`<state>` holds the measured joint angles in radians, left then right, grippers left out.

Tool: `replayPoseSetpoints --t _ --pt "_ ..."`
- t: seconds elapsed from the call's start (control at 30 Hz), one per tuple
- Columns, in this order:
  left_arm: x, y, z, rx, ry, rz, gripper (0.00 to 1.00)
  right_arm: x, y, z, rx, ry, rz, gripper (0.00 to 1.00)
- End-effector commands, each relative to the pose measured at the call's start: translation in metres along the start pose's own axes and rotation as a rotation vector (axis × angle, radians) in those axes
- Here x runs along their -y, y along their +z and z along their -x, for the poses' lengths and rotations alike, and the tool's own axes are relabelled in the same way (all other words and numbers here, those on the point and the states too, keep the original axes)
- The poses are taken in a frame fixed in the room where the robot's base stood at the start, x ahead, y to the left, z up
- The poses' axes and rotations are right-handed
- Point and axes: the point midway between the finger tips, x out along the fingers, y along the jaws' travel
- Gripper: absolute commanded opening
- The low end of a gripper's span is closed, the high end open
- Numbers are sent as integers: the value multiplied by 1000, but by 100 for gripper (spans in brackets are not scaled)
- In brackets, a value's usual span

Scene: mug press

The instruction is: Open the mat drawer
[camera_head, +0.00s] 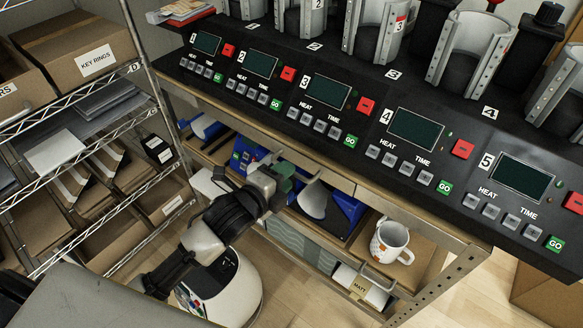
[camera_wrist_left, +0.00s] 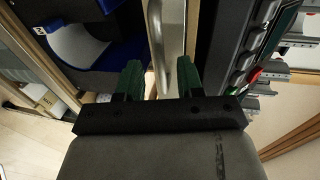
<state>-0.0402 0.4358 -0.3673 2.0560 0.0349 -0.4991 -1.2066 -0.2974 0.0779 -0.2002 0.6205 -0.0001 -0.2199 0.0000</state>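My left gripper (camera_head: 285,178) is in front of the wooden front (camera_head: 325,168) under the black press counter. In the left wrist view its two green fingers (camera_wrist_left: 159,80) stand apart. A pale metal bar (camera_wrist_left: 168,40) lies between or just beyond the fingertips; I cannot tell whether they touch it. The bar looks like a handle or rail; the gripper hides that spot in the head view. A card that seems to read "MAT" (camera_head: 360,287) is low at the right, near a metal handle (camera_head: 378,278). My right gripper is out of view.
A white mug (camera_head: 391,242) stands on a wooden surface below the counter. A wire rack (camera_head: 150,110) with boxes is at left. A metal table leg (camera_head: 440,285) stands at right.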

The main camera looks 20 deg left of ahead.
Motion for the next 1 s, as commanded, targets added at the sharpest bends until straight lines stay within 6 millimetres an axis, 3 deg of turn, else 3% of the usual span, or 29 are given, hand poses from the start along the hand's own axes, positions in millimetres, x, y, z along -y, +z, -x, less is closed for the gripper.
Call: replayPoseSetpoints --t 0.2,0.57,0.8,1.0 --pt "1 0 -25 0 -1 3 37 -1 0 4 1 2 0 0" --pt "0 0 -30 -1 0 2 37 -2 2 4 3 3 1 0" --pt "0 0 -30 0 0 2 0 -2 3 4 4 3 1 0" --pt "0 0 -30 0 0 2 0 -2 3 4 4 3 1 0"
